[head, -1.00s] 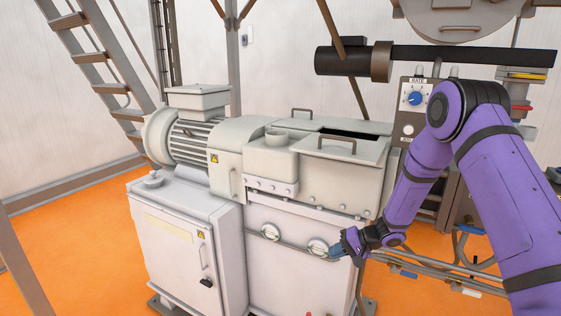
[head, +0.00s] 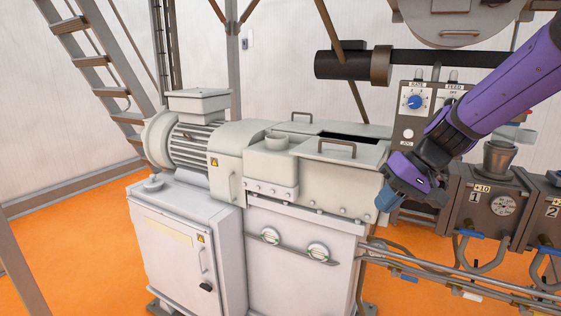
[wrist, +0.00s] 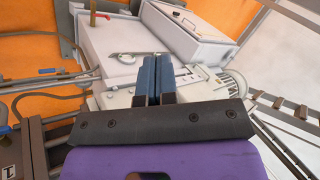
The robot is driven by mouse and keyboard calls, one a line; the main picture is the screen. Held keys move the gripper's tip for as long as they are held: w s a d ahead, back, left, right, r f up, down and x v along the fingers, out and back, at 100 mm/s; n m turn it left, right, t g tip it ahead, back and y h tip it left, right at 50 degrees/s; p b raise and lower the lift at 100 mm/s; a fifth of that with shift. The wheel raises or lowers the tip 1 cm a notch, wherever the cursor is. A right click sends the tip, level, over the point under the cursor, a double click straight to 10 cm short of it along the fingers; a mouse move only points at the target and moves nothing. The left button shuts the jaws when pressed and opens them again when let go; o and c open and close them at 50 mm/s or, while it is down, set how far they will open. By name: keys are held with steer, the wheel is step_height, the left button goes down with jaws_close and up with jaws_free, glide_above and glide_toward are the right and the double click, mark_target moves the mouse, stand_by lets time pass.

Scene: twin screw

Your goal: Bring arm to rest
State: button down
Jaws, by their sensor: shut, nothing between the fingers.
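My purple arm reaches in from the upper right in the head view. My gripper (head: 388,200) has blue fingertips and hangs beside the right end of the white machine's upper housing, in front of the control panel. In the wrist view the two blue fingers of my gripper (wrist: 157,75) lie side by side, closed together with nothing between them. The white machine (head: 300,240) stands below and to the left of the gripper. I cannot tell whether the fingertips touch its housing; they look apart from it.
A control panel (head: 409,120) with a blue knob (head: 414,102) stands close behind my gripper. Barrel block 1 (head: 474,212) with a gauge is to the right. Pipes and hoses (head: 440,262) run below. Stairs (head: 95,75) stand at the far left. Orange floor (head: 80,250) is open at left.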

steer(key=s+d+r+t+h, duration=0.2)
steer(key=s+d+r+h, duration=0.1)
steer(key=s, duration=0.7)
steer(key=s+d+r+m+t+h, duration=0.1)
steer(key=s+d+r+h, duration=0.2)
steer(key=s+d, duration=0.3)
steer(key=s+r, duration=0.1)
steer(key=s, duration=0.4)
steer(key=shift+r+t, duration=0.4)
